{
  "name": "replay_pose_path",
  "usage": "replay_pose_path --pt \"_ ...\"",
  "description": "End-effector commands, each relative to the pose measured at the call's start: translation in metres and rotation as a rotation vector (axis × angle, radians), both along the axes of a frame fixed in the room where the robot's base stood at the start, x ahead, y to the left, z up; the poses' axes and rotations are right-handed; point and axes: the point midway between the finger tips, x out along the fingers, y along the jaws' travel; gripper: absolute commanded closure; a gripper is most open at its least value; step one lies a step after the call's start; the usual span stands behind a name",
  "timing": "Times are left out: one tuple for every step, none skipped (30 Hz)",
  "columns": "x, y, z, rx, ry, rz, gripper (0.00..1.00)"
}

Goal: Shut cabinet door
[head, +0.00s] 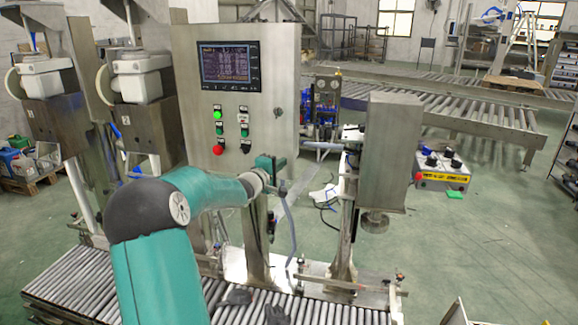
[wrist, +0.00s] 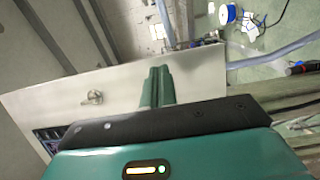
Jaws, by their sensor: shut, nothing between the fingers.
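The cabinet door (head: 240,130) is a metal front panel with a screen (head: 229,66), several buttons and a small latch handle (head: 278,112) near its right edge. I cannot tell whether the door stands ajar. My gripper (head: 279,163) is at the end of the teal arm, in front of the panel's lower right part. In the wrist view, my gripper (wrist: 157,82) has its teal fingers together and empty, over the panel (wrist: 130,85), with the latch (wrist: 95,97) to their left. I cannot tell whether the fingertips touch the panel.
A steel box on a post (head: 388,150) stands right of the cabinet, with a hose (head: 290,225) hanging between. A roller conveyor (head: 75,285) runs below. Weighing units (head: 140,80) stand at the left. A yellow-labelled box (head: 442,172) sits on open green floor at the right.

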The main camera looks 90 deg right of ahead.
Motion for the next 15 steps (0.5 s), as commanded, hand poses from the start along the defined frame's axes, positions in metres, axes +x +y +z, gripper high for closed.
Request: replay_pose_path --pt "-0.011 0.007 -0.003 0.006 0.0 -0.007 1.0" --pt "-0.014 0.011 -0.004 0.007 0.0 -0.006 1.0" --pt "-0.018 0.017 -0.003 0.004 -0.003 -0.006 1.0" --pt "-0.021 0.022 -0.003 0.005 -0.002 -0.006 1.0" --pt "-0.024 0.027 -0.003 0.004 -0.003 -0.006 1.0" --pt "-0.027 0.032 -0.004 0.003 -0.002 -0.005 1.0" --pt "-0.03 0.036 -0.005 0.006 -0.002 -0.005 1.0" --pt "-0.033 0.039 -0.005 0.006 -0.001 -0.005 1.0" --pt "-0.037 0.045 -0.006 0.008 -0.002 -0.006 1.0" --pt "-0.04 0.049 -0.006 0.008 -0.002 -0.005 1.0" --pt "-0.043 0.053 -0.007 0.008 -0.001 -0.006 1.0" --pt "-0.047 0.058 -0.005 0.006 -0.002 -0.007 1.0" --pt "-0.05 0.061 -0.006 0.006 -0.001 -0.007 1.0" --pt "-0.052 0.064 -0.005 0.005 -0.002 -0.008 1.0" --pt "-0.053 0.066 -0.006 0.006 -0.002 -0.008 1.0"
